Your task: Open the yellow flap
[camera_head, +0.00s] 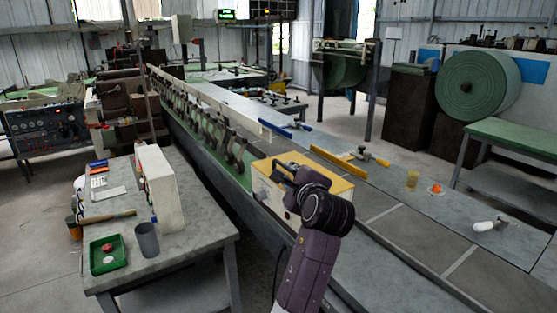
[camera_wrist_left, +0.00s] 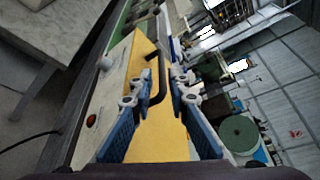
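The yellow flap (camera_head: 333,184) is the flat yellow lid on a cream box standing on the long machine bed; it lies flat and looks closed. In the left wrist view the flap (camera_wrist_left: 168,138) fills the middle, with a bent black handle (camera_wrist_left: 159,88) on it. My left gripper (camera_head: 281,169) is over the lid, its arm hiding part of the box. In the left wrist view the blue-padded fingers of the left gripper (camera_wrist_left: 161,80) are apart, with the handle between them. I cannot tell if they touch it. My right gripper is not in view.
A grey table (camera_head: 185,250) at left holds a white panel, a grey cup (camera_head: 147,240) and a green tray (camera_head: 108,268). Yellow and blue-handled tools (camera_head: 337,160) lie beyond the box.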

